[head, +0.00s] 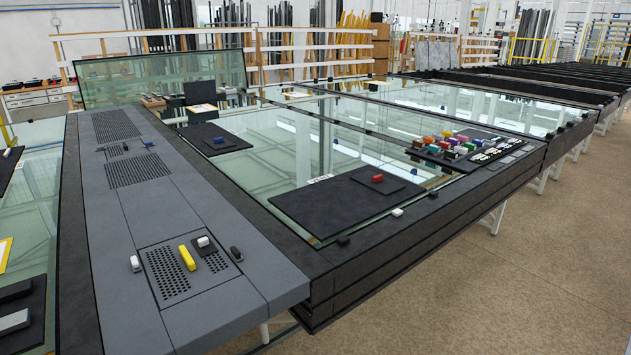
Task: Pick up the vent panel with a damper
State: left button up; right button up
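A square dark grey vent panel (207,281) lies flush in the near end of the long grey deck, with two patches of perforations. A yellow bar (187,258) sits on it between the patches. A small block with a white top and dark base (204,243) sits near its far right corner; I cannot tell whether either part is a damper. Two more perforated areas, a far grille (115,125) and a nearer one (138,170), lie farther back on the deck. Neither of my grippers is in view.
A white-and-dark block (135,264) and a dark block (236,253) flank the panel on the deck (110,230). Glass-topped frames stretch right, with a black board (345,195) and many coloured blocks (455,145). Brown floor (510,270) is clear at the right.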

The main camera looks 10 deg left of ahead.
aim_at(176, 273)
jog(key=u, duration=0.9)
